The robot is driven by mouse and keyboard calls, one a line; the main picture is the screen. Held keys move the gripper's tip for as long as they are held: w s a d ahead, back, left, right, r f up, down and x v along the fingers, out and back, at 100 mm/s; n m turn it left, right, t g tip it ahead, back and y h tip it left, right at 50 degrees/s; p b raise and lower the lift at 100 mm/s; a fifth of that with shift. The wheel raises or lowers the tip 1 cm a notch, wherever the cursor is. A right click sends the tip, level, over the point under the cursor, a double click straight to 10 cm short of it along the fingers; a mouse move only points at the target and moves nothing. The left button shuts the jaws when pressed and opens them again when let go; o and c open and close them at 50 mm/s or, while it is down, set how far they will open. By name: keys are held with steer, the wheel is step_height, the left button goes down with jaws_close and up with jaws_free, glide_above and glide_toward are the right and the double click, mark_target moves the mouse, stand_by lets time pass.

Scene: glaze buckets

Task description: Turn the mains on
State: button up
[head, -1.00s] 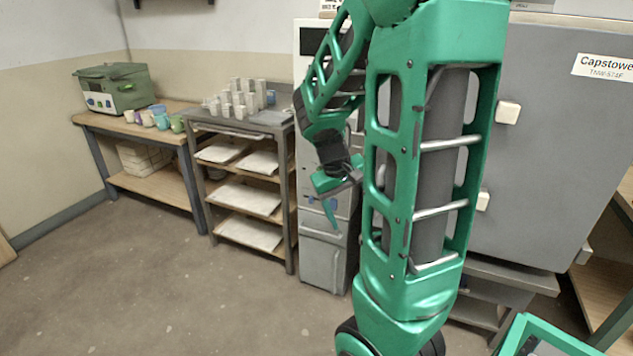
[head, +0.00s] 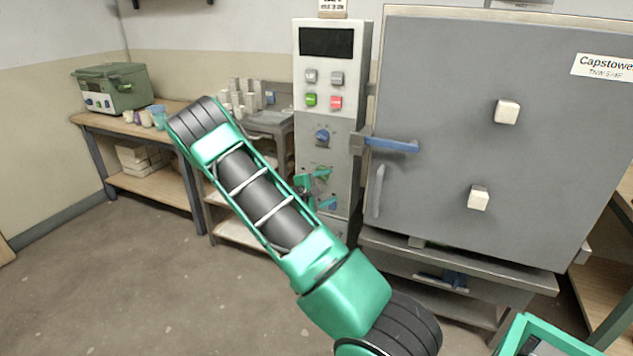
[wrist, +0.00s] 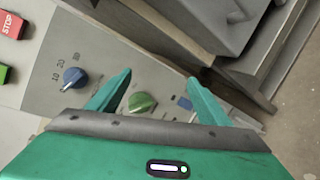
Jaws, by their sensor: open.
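The control panel (head: 345,125) is a tall pale grey cabinet beside the kiln. It carries a dark display, grey buttons, a green button (head: 311,100) and a red button (head: 336,103), marked STOP in the wrist view. Below them is a blue knob (head: 322,137) with a number scale, also in the wrist view (wrist: 74,77). Lower down is a green knob (wrist: 142,103), with a small blue part (wrist: 184,102) beside it. My gripper (wrist: 160,76) is open and empty, its fingers on either side of the green knob in view; contact is unclear. In the head view my gripper (head: 325,188) is at the lower panel.
The grey kiln (head: 440,110) stands right of the panel; its blue-handled latch (head: 392,145) sticks out near the panel. A shelf rack (head: 262,122) with pale cups stands behind my arm. A bench with a green machine (head: 110,88) is at the far left. The left floor is clear.

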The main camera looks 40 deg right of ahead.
mark_target(319, 178)
steer(key=w+a+f+n+t+h, duration=0.1)
steer(key=w+a+f+n+t, duration=0.1)
steer(key=w+f+n+t, duration=0.45)
steer(key=shift+n+g, duration=0.35)
steer(key=shift+g, duration=0.2)
steer(key=x, duration=0.3)
steer(key=r+x, duration=0.1)
steer(key=x, duration=0.3)
steer(key=w+r+x, duration=0.1)
steer(key=x, duration=0.3)
steer(key=shift+w+a, duration=0.15)
steer(key=shift+a, duration=0.05)
steer(key=shift+c, duration=0.6)
